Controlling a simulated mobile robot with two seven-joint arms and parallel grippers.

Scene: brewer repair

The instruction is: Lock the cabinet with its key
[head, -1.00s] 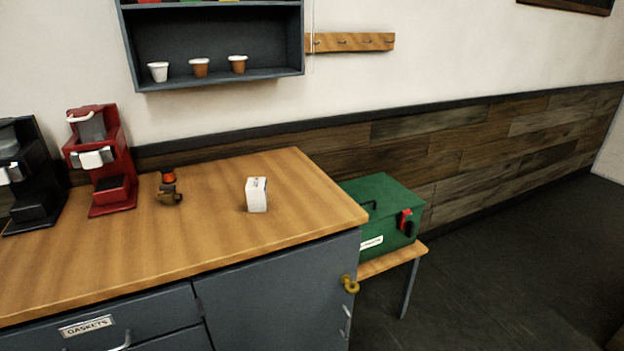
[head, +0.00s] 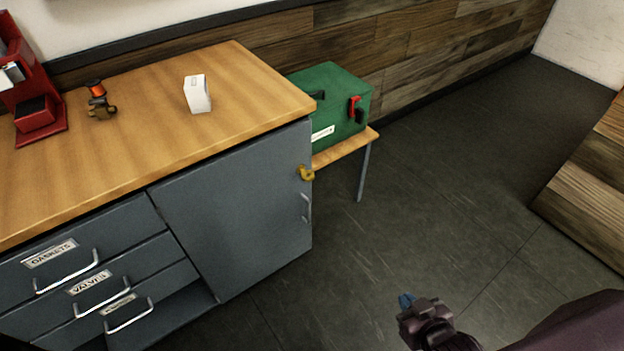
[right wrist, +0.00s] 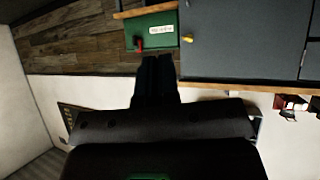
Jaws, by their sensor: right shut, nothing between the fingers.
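The grey cabinet (head: 235,215) under the wooden worktop has its door closed, with a metal handle (head: 307,207) near the door's right edge. A small brass-yellow piece (head: 306,173) sits at the door's upper right; I cannot tell whether it is the key, a lock or both. It also shows in the right wrist view (right wrist: 187,38), beside the cabinet door (right wrist: 235,40). My right gripper (head: 406,300) is shut and empty above the floor, right of and apart from the cabinet. Its dark fingers show in the right wrist view (right wrist: 154,62). My left gripper is out of view.
A green toolbox (head: 335,100) stands on a low wooden bench (head: 345,148) right of the cabinet. A white box (head: 197,94), a small brass-and-orange part (head: 100,101) and a red coffee machine (head: 32,100) stand on the worktop (head: 150,140). Open floor lies in front.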

